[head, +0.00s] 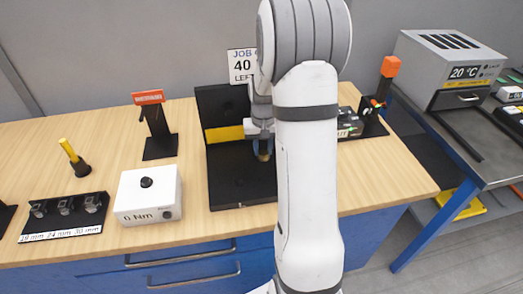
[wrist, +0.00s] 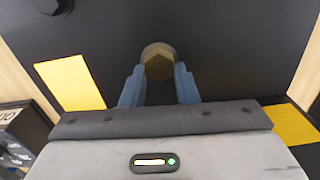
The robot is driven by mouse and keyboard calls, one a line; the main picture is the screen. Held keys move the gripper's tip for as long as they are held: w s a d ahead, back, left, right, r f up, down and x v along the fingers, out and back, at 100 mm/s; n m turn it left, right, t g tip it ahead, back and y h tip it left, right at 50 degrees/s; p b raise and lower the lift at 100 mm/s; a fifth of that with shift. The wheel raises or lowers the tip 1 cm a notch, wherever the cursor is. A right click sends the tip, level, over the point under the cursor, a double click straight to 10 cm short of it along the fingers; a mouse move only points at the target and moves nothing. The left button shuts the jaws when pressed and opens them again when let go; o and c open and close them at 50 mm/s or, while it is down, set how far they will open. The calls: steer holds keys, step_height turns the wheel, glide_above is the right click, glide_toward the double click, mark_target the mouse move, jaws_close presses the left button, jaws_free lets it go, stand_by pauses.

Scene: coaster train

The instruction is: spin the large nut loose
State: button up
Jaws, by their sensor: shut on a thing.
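The large nut (wrist: 158,63) is a brass-coloured hexagon on a dark round base, at the top centre of the wrist view. My gripper (wrist: 160,80) has its two blue fingers on either side of the nut and is shut on it. In the head view my gripper (head: 263,146) is low in front of the black fixture (head: 228,185), partly behind my white arm. Only a small brass bit of the nut shows there. How far the nut is turned cannot be told.
A white box reading 0 Nm (head: 148,197), a socket tray (head: 66,215), a yellow-handled tool (head: 72,155) and a red-labelled stand (head: 158,140) are left of the fixture. A sign (head: 241,66) stands behind, partly hidden. An orange-topped holder (head: 380,95) is at right.

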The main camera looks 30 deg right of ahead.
mark_target(261, 152)
steer(key=n, duration=0.3)
steer(key=n+b, duration=0.1)
steer(key=n, duration=0.2)
steer(key=shift+w+a+n, duration=0.15)
steer(key=shift+w+n, duration=0.05)
steer(key=shift+n, duration=0.1)
steer(key=n, duration=0.3)
steer(key=n+b, duration=0.1)
steer(key=n, duration=0.2)
steer(key=shift+s+a+b, duration=0.1)
steer(key=shift+a+b, duration=0.1)
steer(key=shift+b, duration=0.1)
steer(key=o, duration=0.9)
steer(key=shift+f, duration=0.1)
steer(key=shift+o, duration=0.5)
step_height(261, 152, up, 8)
steer(key=shift+f, duration=0.1)
